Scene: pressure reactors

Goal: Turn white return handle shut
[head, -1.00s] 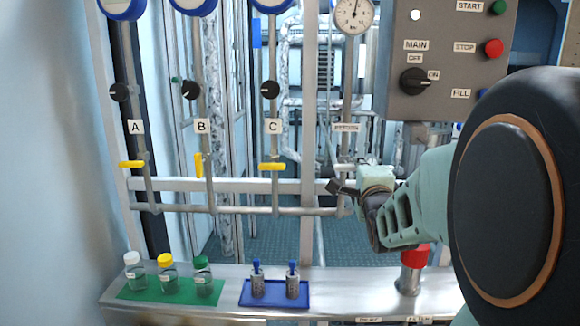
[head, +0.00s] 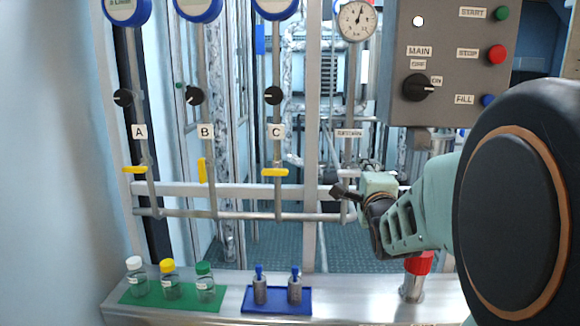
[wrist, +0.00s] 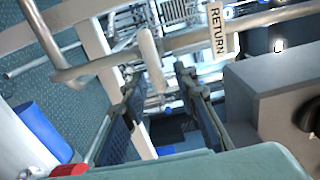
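The white return handle (wrist: 151,58) shows in the wrist view as a pale, elongated lever on the pipe below the RETURN label (wrist: 217,29). It lies ahead of and between the two dark fingers of my gripper (wrist: 163,108), which are apart with a gap between them. I see no clear contact between fingers and handle. In the head view my gripper (head: 345,191) is at the return pipe, just under the RETURN label (head: 349,133). There the handle is mostly hidden or too small to make out behind the gripper.
Yellow handles A (head: 135,170), B (head: 202,170) and C (head: 275,172) sit on pipes to the left. A grey control box (head: 440,60) is above right. Below are a blue tray (head: 277,308), a green mat (head: 140,299) with bottles, and a red-topped post (head: 418,264).

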